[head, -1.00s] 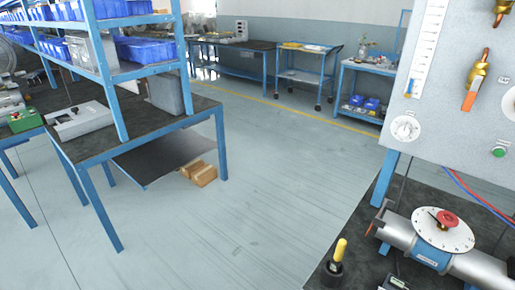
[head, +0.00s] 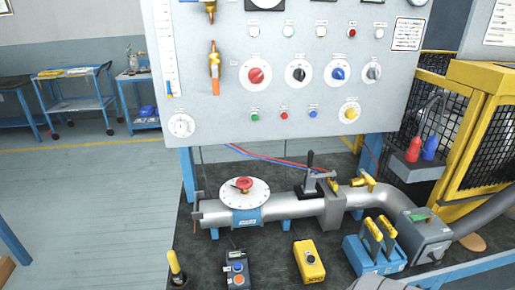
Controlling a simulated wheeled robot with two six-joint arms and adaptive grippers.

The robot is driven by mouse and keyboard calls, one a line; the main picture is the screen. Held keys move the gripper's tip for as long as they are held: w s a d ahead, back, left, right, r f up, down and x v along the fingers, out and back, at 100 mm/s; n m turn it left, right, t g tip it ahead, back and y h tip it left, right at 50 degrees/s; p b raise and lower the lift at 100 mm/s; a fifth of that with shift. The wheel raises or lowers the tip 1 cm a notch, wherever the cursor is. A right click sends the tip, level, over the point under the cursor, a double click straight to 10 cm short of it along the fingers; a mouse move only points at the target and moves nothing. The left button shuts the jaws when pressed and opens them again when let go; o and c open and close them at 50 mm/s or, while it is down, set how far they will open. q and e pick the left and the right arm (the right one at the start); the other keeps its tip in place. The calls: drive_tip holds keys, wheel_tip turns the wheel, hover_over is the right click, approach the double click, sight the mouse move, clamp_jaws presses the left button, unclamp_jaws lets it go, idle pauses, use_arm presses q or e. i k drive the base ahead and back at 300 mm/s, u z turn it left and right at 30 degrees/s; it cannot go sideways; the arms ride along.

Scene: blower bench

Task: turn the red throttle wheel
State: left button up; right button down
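A small red wheel (head: 243,184) sits at the centre of a round white dial (head: 232,197) with dark marks. The dial lies nearly flat on top of a grey pipe (head: 284,206) with a blue collar (head: 247,216), on the left part of the dark bench. The red wheel is unobstructed in the head view. Neither of my grippers can be made out in this view, and nothing touches the wheel.
Behind the pipe stands a grey panel (head: 215,112) with another red knob (head: 256,75). In front are a yellow-handled tool (head: 174,264), a control box (head: 237,271) and a yellow box (head: 308,262). A black lever (head: 309,168) rises right of the dial. A yellow cage (head: 478,125) stands right.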

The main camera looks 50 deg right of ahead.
sight(244, 186)
drive_tip(key=z, duration=2.05)
